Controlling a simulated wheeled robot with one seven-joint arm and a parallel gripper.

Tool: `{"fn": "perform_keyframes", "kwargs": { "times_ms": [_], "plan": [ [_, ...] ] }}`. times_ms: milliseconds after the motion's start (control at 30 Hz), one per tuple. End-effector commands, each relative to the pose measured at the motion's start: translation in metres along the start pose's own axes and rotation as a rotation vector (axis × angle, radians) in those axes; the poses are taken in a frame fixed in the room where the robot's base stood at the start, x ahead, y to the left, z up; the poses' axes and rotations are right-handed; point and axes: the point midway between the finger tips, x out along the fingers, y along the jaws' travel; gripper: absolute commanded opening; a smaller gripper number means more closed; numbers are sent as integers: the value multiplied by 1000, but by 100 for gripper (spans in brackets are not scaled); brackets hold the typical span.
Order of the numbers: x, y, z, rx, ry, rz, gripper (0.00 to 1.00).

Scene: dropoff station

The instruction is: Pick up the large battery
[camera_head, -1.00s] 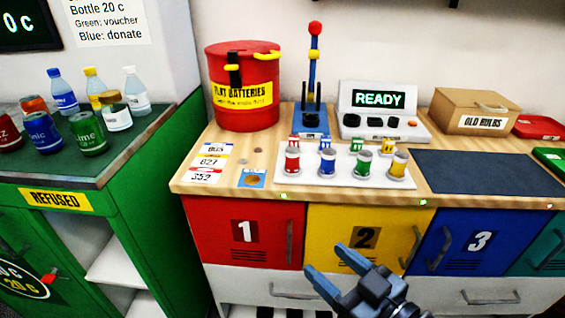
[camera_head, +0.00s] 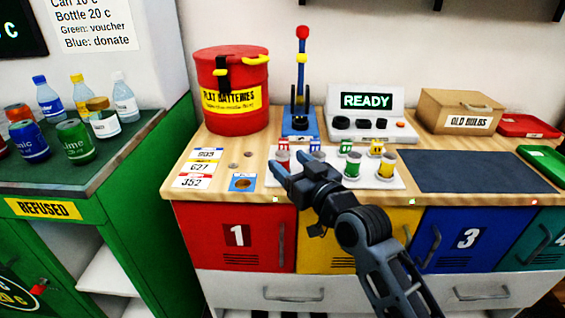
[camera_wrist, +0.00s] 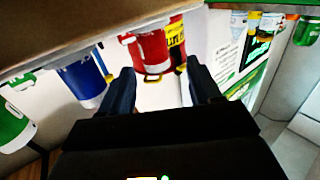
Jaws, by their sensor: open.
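Several short coloured cylinders with pale ends stand on a white board on the counter. I cannot tell which, if any, is the large battery. My gripper (camera_head: 287,168) is open at the board's left front, near the red cylinder. In the wrist view, which looks upside down, the open fingers (camera_wrist: 157,90) have nothing clearly between them. A blue cylinder (camera_wrist: 82,80) and a green one (camera_wrist: 14,122) show to the left.
A red FLAT BATTERIES bin (camera_head: 232,108) stands behind left. A blue stand (camera_head: 301,122) with an upright rod and a READY console (camera_head: 366,118) are behind the board. A dark mat (camera_head: 475,172) lies clear at right. A green counter (camera_head: 128,150) holds cans and bottles.

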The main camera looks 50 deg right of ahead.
Motion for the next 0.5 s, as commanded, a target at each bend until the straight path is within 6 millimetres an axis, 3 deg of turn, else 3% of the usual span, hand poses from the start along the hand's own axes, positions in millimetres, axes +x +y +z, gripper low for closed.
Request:
{"fn": "perform_keyframes", "kwargs": {
  "times_ms": [233,500],
  "plan": [
    [35,4,-4,0,1,0,63],
    [43,4,-3,0,0,0,63]
  ]
}}
